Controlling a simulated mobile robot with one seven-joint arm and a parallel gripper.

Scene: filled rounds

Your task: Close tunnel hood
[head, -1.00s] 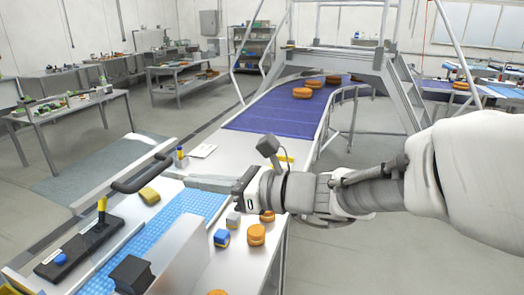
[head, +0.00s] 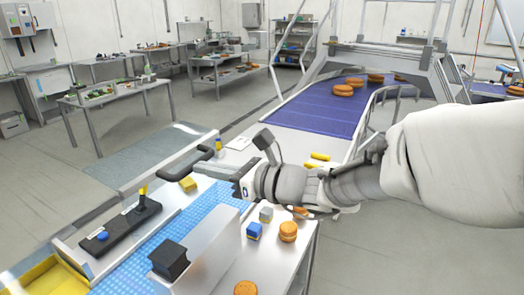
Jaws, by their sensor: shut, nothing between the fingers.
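A black curved handle (head: 188,164) stands at the far end of the blue belt (head: 190,240), beside a flat grey metal panel (head: 216,167). These appear to belong to the tunnel hood, but the hood's outline and how far it is open cannot be told clearly. My gripper (head: 239,187) is shut and empty, just right of the panel and handle. Its fingertips are hard to make out, and whether it touches the panel cannot be told.
A blue block (head: 254,231) and an orange round (head: 288,232) lie on the near right table. A grey metal block (head: 200,255) stands at the belt. A purple conveyor (head: 325,105) runs behind.

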